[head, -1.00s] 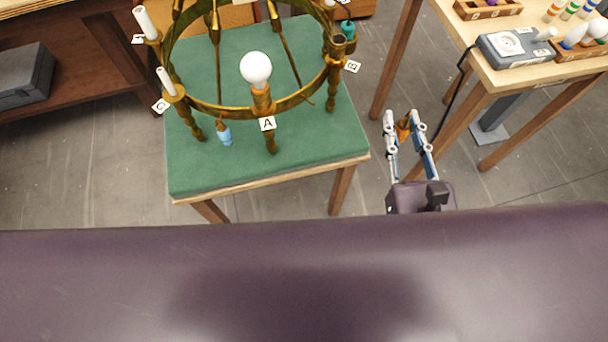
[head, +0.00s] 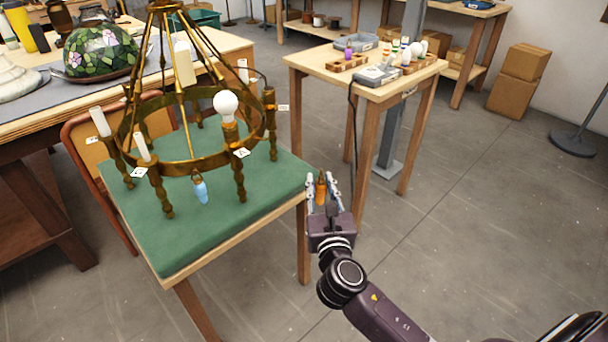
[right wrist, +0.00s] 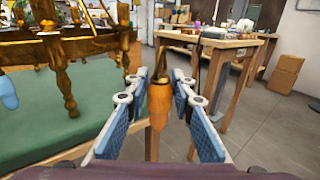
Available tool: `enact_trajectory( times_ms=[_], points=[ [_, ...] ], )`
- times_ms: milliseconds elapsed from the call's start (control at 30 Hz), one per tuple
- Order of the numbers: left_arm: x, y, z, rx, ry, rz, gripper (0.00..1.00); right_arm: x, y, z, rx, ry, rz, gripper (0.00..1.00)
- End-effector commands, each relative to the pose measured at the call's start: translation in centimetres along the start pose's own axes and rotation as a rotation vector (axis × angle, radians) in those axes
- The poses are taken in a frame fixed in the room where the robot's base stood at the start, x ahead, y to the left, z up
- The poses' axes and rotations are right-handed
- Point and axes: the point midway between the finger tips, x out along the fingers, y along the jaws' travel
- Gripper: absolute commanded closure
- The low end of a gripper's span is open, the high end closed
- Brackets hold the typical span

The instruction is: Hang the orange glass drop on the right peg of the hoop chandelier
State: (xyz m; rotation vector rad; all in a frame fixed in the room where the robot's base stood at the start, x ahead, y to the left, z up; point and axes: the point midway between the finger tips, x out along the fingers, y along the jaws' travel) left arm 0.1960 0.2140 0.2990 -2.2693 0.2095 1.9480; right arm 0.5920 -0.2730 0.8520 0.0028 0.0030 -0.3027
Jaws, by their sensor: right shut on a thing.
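The brass hoop chandelier (head: 207,163) stands on the green cushion of a wooden stand, left of centre in the head view. A blue glass drop (head: 201,191) hangs from the near side of its hoop. My right gripper (head: 321,182) is off the right edge of the cushion, apart from the chandelier. It is shut on the orange glass drop (head: 321,190), which hangs upright between the fingers, also in the right wrist view (right wrist: 158,105). I cannot make out the right peg clearly. My left gripper is not in view.
The green cushion (head: 230,225) has bare room in front of the chandelier. A wooden side table (head: 385,92) with trays and bulbs stands behind my right gripper. A cable (head: 350,130) hangs from it. A workbench with a stained-glass shade (head: 100,50) is at the back left.

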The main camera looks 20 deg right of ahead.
Motion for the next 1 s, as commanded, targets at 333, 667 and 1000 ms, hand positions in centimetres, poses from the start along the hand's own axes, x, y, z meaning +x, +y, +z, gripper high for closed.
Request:
enact_trajectory(
  times_ms=[333, 667, 1000],
  points=[
    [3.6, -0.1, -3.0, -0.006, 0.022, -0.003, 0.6, 11.7, 1.8, -1.8, 0.005, -0.005, -0.077, 1.0],
    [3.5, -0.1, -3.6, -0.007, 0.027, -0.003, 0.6, 13.5, 2.6, -1.1, 0.001, -0.003, -0.077, 1.0],
    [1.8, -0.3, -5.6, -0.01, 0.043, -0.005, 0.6, 13.9, 3.4, -1.3, 0.002, -0.003, -0.078, 1.0]
  ],
)
